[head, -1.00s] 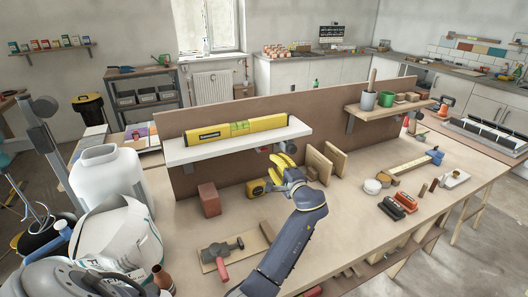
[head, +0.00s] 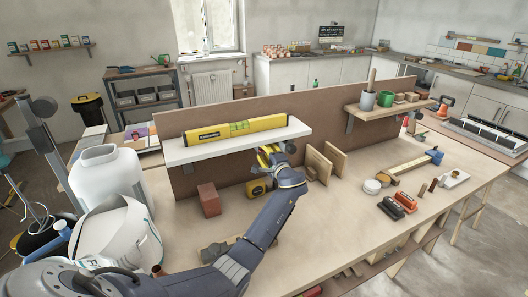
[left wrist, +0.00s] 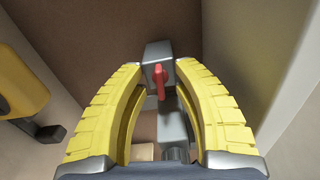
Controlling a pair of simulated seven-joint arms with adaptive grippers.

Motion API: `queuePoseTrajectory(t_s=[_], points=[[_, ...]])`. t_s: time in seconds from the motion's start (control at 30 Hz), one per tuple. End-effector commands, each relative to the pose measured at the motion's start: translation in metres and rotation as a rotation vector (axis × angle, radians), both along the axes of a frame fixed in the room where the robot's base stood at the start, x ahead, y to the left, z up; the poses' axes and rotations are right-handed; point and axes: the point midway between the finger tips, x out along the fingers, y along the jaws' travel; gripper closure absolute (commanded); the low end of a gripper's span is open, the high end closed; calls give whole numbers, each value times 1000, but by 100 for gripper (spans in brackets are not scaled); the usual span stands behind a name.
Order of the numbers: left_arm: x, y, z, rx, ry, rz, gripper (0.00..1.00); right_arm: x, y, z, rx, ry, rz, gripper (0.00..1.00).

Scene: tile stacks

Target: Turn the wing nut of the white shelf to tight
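The white shelf (head: 210,151) is fixed to the brown back board, with a yellow spirit level (head: 238,129) lying on it. In the left wrist view the red wing nut (left wrist: 160,80) sits on a grey metal bracket (left wrist: 157,52), its wing pointing roughly up and down in the picture. My left gripper (head: 268,152) is under the shelf's right part; in the left wrist view its yellow fingers (left wrist: 160,68) are spread to either side of the wing nut, with gaps visible. The head view hides the wing nut behind the gripper. My right gripper is not in view.
A yellow tape measure (head: 258,187) stands close below the gripper; upright wooden boards (head: 320,165) stand just right of it. A reddish block (head: 209,200) is to the left. A second shelf (head: 388,109) holds cups.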

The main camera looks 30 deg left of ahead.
Motion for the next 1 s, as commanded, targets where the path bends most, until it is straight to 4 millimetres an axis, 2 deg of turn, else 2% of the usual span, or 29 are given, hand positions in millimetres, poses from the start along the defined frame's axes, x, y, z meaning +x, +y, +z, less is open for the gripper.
queuePoseTrajectory(t_s=[0.13,0.17,0.43,1.0], points=[[0,0,0,0,0,0,71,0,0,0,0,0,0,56],[0,0,0,0,0,0,68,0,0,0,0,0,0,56],[0,0,0,0,0,0,99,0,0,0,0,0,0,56],[0,0,0,38,61,0,100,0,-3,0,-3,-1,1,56]])
